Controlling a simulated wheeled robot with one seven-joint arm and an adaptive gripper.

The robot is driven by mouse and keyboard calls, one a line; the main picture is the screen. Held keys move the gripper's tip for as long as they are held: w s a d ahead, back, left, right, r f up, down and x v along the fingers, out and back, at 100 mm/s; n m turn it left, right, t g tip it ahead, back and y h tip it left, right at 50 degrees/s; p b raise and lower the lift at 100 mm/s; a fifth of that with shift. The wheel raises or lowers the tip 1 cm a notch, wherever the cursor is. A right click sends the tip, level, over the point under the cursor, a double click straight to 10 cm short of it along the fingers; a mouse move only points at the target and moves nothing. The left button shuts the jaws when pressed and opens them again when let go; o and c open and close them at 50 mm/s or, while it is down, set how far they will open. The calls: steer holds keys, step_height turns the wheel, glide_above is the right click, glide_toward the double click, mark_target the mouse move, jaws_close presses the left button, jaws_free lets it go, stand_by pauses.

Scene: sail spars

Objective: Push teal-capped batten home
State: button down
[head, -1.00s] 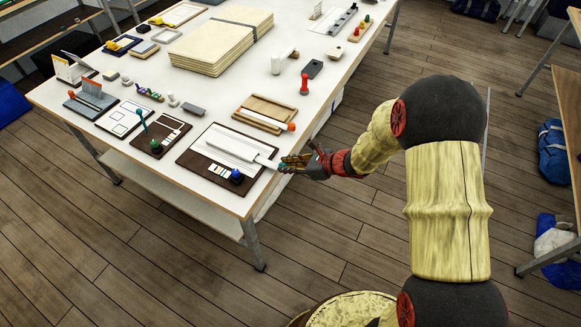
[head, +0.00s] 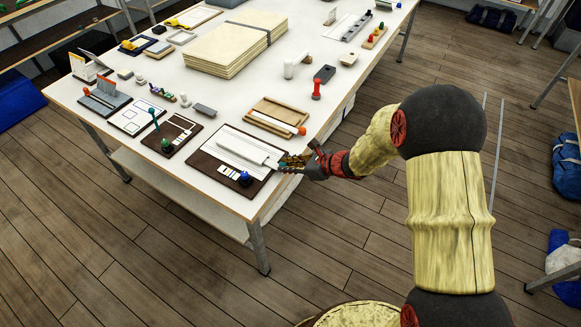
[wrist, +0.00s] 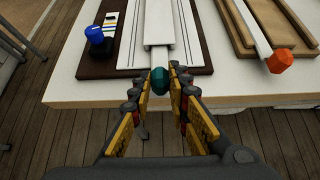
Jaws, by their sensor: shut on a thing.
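The white batten (wrist: 160,56) has a teal cap (wrist: 160,80) on its near end. It lies in the white sleeve (wrist: 159,23) on the dark brown board (wrist: 98,60), and a short stretch sticks out toward me. My gripper (wrist: 160,88) is at the table edge, its fingers on both sides of the teal cap, shut on it. In the head view my gripper (head: 284,163) is at the board's near right corner and hides most of the cap. How deep the batten sits inside the sleeve is hidden.
A blue knob (wrist: 94,35) stands on the board left of the sleeve. A wooden tray (wrist: 232,38) with an orange-capped batten (wrist: 280,60) lies to the right. A red peg (head: 316,90) and a stack of pale sheets (head: 235,48) stand farther back on the table.

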steer(key=shift+w+a, duration=0.8)
steer(key=shift+a, duration=0.35)
steer(key=c, duration=1.7)
jaws_free()
steer(key=shift+o, duration=0.4)
steer(key=v, duration=1.2)
